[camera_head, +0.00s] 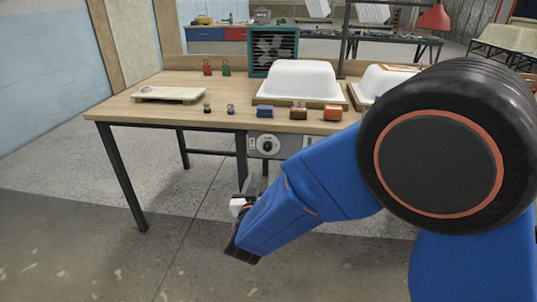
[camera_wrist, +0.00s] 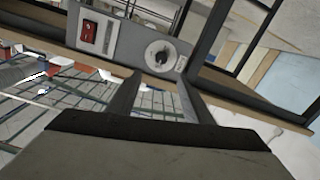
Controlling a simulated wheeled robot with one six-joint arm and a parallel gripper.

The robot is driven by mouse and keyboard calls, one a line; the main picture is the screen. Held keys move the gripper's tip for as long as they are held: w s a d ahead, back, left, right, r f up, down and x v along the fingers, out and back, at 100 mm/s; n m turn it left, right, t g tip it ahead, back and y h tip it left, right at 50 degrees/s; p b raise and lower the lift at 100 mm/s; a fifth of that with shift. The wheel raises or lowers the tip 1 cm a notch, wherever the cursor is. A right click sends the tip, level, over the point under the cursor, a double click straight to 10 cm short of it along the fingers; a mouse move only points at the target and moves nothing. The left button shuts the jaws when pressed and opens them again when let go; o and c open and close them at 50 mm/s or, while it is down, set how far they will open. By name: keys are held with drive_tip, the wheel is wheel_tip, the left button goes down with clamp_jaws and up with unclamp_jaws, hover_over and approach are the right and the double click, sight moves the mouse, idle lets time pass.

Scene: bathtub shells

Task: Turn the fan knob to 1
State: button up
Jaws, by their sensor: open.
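The fan knob (camera_head: 267,145) is a round dark dial on a grey control panel (camera_head: 283,137) fixed under the table's front edge. In the wrist view the knob (camera_wrist: 160,55) shows on the panel (camera_wrist: 128,48), just beyond and roughly between my fingertips. The dial marks are too small to read. My gripper (camera_head: 246,186) is below and left of the panel in the head view, apart from the knob. Its two fingers (camera_wrist: 159,80) are spread and empty in the wrist view. The teal fan (camera_head: 273,50) stands at the back of the table.
A red switch (camera_wrist: 90,32) sits on the same panel. The wooden table (camera_head: 170,112) holds white tub shells (camera_head: 303,79), a board (camera_head: 170,94), red and green weights and several small blocks along the front. Dark table legs (camera_head: 122,180) stand below. The floor in front is clear.

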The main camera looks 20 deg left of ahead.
sight(267, 149)
drive_tip(key=x, duration=1.6)
drive_tip(key=shift+w+a+f, duration=0.1)
drive_tip(key=shift+w+a, duration=0.15)
drive_tip(key=shift+w, duration=0.05)
drive_tip(key=c, duration=1.1)
